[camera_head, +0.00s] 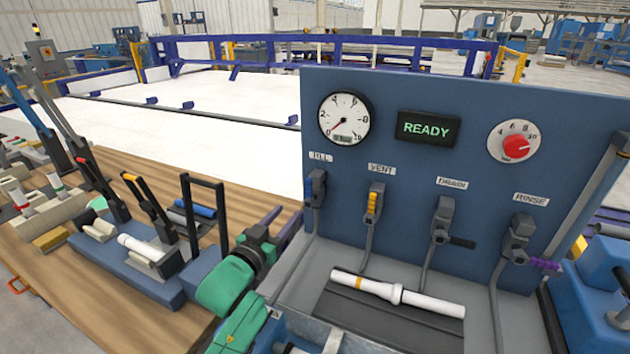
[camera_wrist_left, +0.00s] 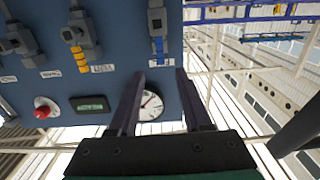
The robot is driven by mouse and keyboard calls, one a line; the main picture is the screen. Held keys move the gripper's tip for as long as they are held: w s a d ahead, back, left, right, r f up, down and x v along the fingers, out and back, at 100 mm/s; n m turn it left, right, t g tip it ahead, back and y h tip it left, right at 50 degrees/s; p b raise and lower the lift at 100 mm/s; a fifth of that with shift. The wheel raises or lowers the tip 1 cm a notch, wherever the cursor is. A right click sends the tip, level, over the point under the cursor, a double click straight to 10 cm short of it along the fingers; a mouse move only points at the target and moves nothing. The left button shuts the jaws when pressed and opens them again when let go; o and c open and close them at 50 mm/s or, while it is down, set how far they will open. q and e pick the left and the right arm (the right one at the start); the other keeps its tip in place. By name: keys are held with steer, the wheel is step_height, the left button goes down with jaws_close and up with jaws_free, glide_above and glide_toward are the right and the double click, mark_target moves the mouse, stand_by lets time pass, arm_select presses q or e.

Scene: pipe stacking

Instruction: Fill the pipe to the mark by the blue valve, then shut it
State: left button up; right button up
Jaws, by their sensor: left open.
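The blue valve (camera_head: 317,188) is at the left end of the panel, under the FILL label; its blue handle also shows in the left wrist view (camera_wrist_left: 158,48), upright in line with its body. My left gripper (camera_head: 281,221) is open and empty, left of and below this valve. In the left wrist view its fingers (camera_wrist_left: 160,74) point at the panel, apart from the valve. A white pipe (camera_head: 430,304) with an orange band lies on a dark grey bed (camera_head: 390,325) below the valves. The round gauge (camera_head: 344,118) has its red needle at lower left. My right gripper is not in view.
The panel (camera_head: 440,85) also bears a READY display (camera_head: 428,127), a red knob (camera_head: 514,146), and valves with yellow (camera_head: 373,200), black (camera_head: 462,243) and purple (camera_head: 545,264) handles. A wooden bench (camera_head: 120,300) with clamps and parts stands at left.

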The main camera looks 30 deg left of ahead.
arm_select(q)
steer(key=p, duration=0.2)
glide_toward(308, 188)
steer(key=w, duration=1)
steer(key=shift+w+a+r, duration=0.1)
steer(key=shift+w+a, duration=0.2)
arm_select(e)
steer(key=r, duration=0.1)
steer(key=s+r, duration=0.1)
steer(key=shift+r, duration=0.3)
arm_select(q)
jaws_close()
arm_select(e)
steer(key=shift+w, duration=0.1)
